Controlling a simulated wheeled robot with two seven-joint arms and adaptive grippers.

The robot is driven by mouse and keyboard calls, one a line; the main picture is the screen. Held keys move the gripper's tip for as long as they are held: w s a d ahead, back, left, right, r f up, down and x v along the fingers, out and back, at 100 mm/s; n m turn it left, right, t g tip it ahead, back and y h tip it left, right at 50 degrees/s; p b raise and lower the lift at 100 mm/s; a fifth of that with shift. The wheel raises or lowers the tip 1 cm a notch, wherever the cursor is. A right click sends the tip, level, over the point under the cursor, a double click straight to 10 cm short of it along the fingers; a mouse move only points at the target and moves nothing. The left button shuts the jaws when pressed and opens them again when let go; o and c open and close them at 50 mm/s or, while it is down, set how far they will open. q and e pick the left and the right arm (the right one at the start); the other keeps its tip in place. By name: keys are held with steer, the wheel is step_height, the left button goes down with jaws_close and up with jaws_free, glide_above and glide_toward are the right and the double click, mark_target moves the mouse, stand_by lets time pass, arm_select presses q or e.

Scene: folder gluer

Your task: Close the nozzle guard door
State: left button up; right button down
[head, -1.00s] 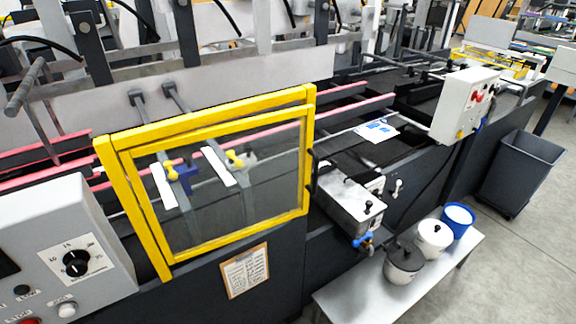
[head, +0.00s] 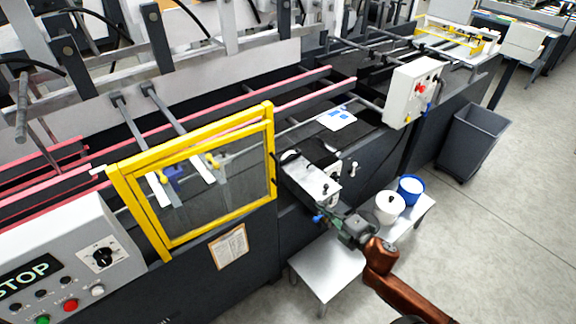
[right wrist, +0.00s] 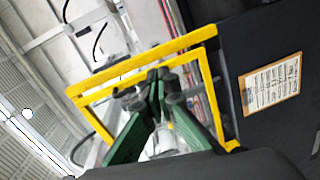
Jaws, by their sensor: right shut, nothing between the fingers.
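The nozzle guard door (head: 222,178) is a clear panel in a yellow frame on the machine's front, left of centre in the head view. A second yellow bar runs along its top and left side. I cannot tell how far it stands open. A dark handle (head: 288,157) shows near its right edge. My right gripper (head: 325,211) is shut and empty, to the right of the door and beside the metal glue box. In the right wrist view the gripper (right wrist: 155,82) overlaps the yellow door frame (right wrist: 140,65); no contact is evident. My left gripper is out of view.
The metal glue box (head: 316,180) sticks out close to my right gripper. A control panel (head: 70,255) stands left of the door. A grey bin (head: 472,142) is at the right.

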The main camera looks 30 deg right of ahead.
steer(key=a+r+n+y+p, duration=0.1)
steer(key=a+r+n+y, duration=0.2)
steer(key=r, duration=0.6)
steer(key=h+p, duration=0.1)
steer(key=p, duration=0.1)
glide_toward(278, 170)
steer(key=shift+t, duration=0.4)
steer(key=w, duration=0.4)
steer(key=w+a, duration=0.1)
steer(key=w, duration=0.1)
steer(key=shift+w+a+f, duration=0.1)
steer(key=shift+w+f, duration=0.25)
steer(key=shift+w, duration=0.05)
